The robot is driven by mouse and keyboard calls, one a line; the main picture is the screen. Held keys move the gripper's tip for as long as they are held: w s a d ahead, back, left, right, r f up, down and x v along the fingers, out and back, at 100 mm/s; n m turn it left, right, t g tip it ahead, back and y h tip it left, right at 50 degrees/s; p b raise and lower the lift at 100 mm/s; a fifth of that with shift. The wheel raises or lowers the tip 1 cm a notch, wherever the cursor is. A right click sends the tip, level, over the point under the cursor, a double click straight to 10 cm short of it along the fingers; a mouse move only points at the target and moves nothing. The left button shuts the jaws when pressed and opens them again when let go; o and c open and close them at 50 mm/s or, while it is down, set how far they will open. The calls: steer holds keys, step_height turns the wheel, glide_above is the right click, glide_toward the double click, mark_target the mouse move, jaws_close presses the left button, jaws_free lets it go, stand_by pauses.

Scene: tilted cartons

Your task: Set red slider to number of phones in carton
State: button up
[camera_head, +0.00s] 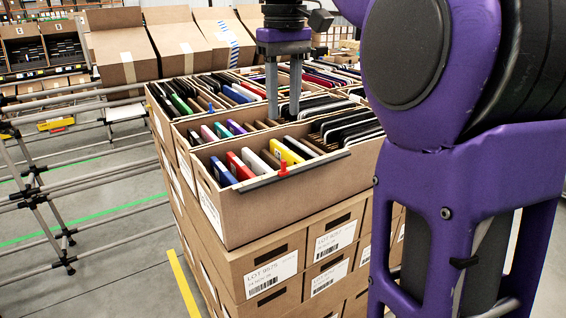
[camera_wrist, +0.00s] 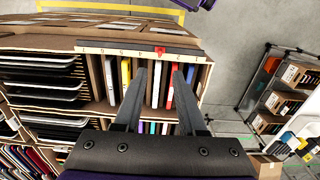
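The front carton (camera_head: 290,205) tops a stack of cartons. It holds several phones on edge, among them a blue phone (camera_head: 222,172), a red phone (camera_head: 239,166) and a yellow phone (camera_head: 286,152), with cardboard dividers between. Dark devices fill its right part. The red slider (camera_head: 283,170) sits on a grey rail (camera_head: 318,168) along the carton's front edge. In the wrist view the slider (camera_wrist: 160,50) is right of the middle of the numbered strip (camera_wrist: 122,51); the digits are too small to read surely. My gripper (camera_head: 283,116) is open and empty, above the cartons behind the slider, not touching it.
More open cartons with phones and dark devices stand directly behind the front carton. Tilted cartons (camera_head: 165,45) lean at the back left. A metal pipe rack (camera_head: 60,190) stands left. Grey floor is free between the rack and the stack.

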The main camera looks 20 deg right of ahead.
mark_target(283, 160)
step_height(283, 160, down, 11)
steer(key=b, duration=0.2)
steer(key=shift+b, duration=0.3)
jaws_close()
stand_by(1.2)
